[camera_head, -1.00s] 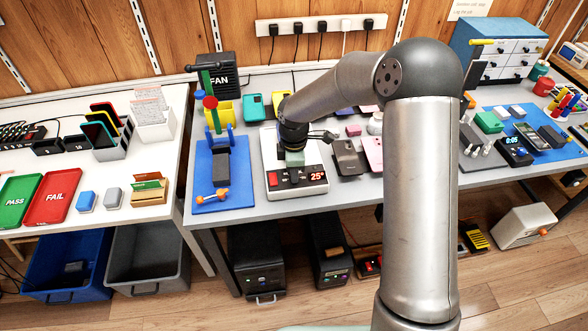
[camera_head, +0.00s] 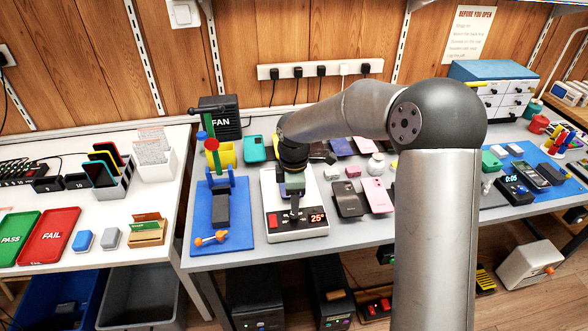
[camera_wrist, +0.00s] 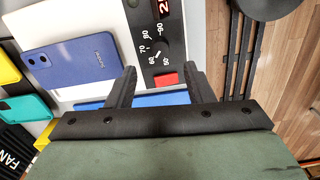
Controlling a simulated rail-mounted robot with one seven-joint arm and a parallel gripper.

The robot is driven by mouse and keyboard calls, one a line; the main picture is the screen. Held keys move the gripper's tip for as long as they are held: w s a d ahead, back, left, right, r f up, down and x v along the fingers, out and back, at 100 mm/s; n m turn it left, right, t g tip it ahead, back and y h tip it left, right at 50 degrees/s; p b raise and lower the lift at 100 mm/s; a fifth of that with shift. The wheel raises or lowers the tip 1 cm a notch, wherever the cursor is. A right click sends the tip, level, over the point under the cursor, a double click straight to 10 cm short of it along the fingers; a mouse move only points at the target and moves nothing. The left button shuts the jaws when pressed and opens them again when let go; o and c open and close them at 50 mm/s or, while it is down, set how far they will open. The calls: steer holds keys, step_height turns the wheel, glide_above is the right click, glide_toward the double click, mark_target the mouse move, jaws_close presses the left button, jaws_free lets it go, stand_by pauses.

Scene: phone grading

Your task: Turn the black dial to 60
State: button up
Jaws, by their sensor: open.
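The white heating device (camera_head: 270,200) stands on the grey bench with a black front panel and a red display (camera_head: 317,217) reading 25°. In the wrist view the black dial (camera_wrist: 167,46) sits on the black panel, ringed by white numbers 50 to 90.
A blue phone (camera_wrist: 70,60) lies on the device's white plate. A black fan box (camera_head: 219,118) stands behind.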

step_height(320, 180, up, 10)
steer(key=shift+r, duration=0.25)
stand_by(0.4)
steer(key=s+d+f+m, duration=0.1)
steer(key=s+d+m, duration=0.3)
steer(key=s, duration=0.5)
steer(key=s+d+f+m, duration=0.1)
steer(key=s+d+m, duration=0.4)
steer(key=s+m, duration=0.3)
steer(key=s+d+f+m, duration=0.1)
steer(key=s+d+m, duration=0.4)
steer(key=s, duration=0.6)
steer(key=shift+m, duration=0.9)
